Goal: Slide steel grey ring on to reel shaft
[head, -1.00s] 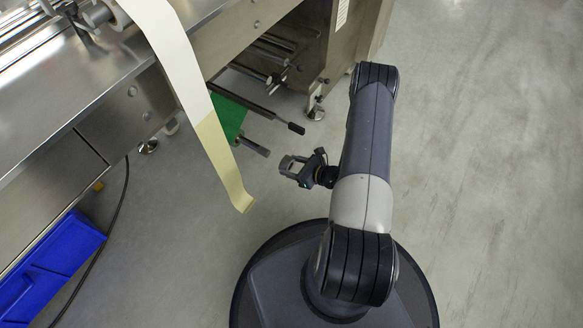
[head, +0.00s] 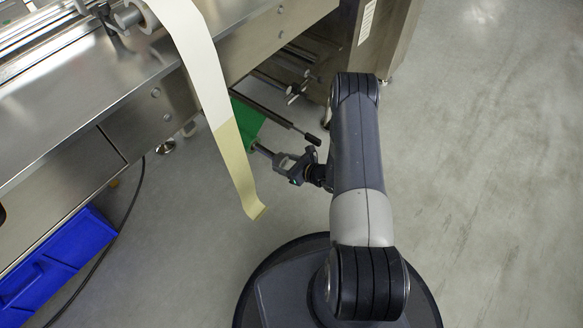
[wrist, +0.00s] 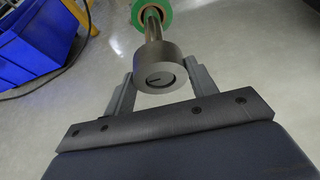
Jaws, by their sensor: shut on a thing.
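My gripper (wrist: 160,80) is shut on the steel grey ring (wrist: 151,62), with one finger on each side of it. In the wrist view the ring lines up with the reel shaft (wrist: 153,29), which runs back from behind it to the green reel (wrist: 138,14). A round face shows inside the ring's bore; how far the shaft enters is hard to tell. In the head view my gripper (head: 284,161) is at the free end of the shaft (head: 263,150), beside the green reel (head: 246,124). The ring is hard to make out there.
A dark rod (head: 290,124) with a black end runs just above the shaft. A cream film strip (head: 235,160) hangs to the left of my gripper. Blue bins (head: 55,265) stand at lower left. The floor at right is clear.

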